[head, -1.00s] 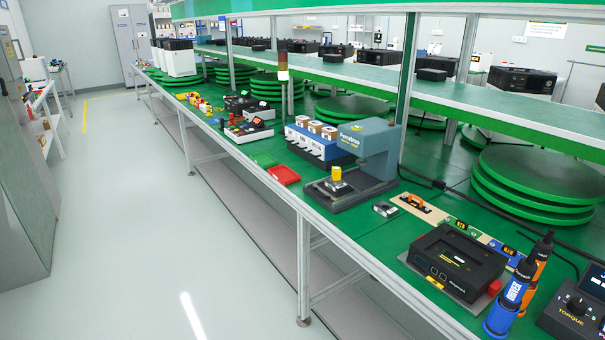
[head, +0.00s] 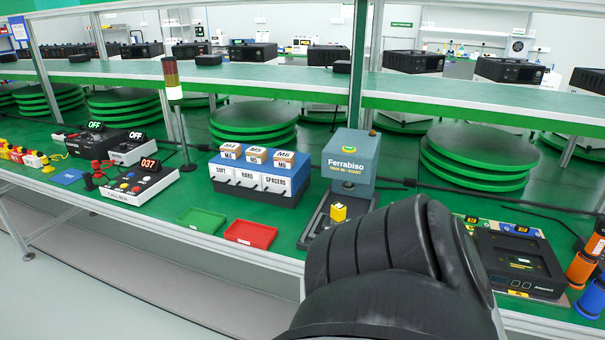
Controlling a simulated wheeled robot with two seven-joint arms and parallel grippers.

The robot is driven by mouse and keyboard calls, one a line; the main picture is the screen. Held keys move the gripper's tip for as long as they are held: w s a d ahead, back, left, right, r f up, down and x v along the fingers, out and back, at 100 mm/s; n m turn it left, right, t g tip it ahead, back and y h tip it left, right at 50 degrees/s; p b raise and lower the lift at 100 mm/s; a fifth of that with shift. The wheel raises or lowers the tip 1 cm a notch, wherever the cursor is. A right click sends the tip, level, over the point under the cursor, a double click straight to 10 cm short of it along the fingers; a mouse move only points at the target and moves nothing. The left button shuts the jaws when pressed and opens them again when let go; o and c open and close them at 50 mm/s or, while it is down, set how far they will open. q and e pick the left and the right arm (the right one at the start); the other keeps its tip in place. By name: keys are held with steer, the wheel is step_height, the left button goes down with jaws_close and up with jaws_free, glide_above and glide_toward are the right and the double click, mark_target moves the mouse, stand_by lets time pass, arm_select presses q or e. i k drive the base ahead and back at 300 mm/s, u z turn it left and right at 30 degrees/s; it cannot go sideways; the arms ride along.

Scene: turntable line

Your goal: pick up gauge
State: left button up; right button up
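I cannot pick out the gauge for certain in the head view. A blue-grey Ferrabiso press (head: 349,160) stands on the green bench, with a yellow piece (head: 338,212) on its dark base. A black link of my own arm rises from the bottom middle. It covers the bench just right of the press and part of the press base. Neither of my grippers is in view.
A green tray (head: 201,221) and a red tray (head: 250,233) lie near the front edge. A blue dispenser (head: 260,178) stands behind them. Control boxes (head: 140,185) are at left; a black device (head: 518,262) and orange bottle (head: 581,268) at right.

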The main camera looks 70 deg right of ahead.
mark_target(338, 212)
steer(key=z, duration=0.9)
steer(key=i, duration=1.2)
steer(key=z, duration=1.25)
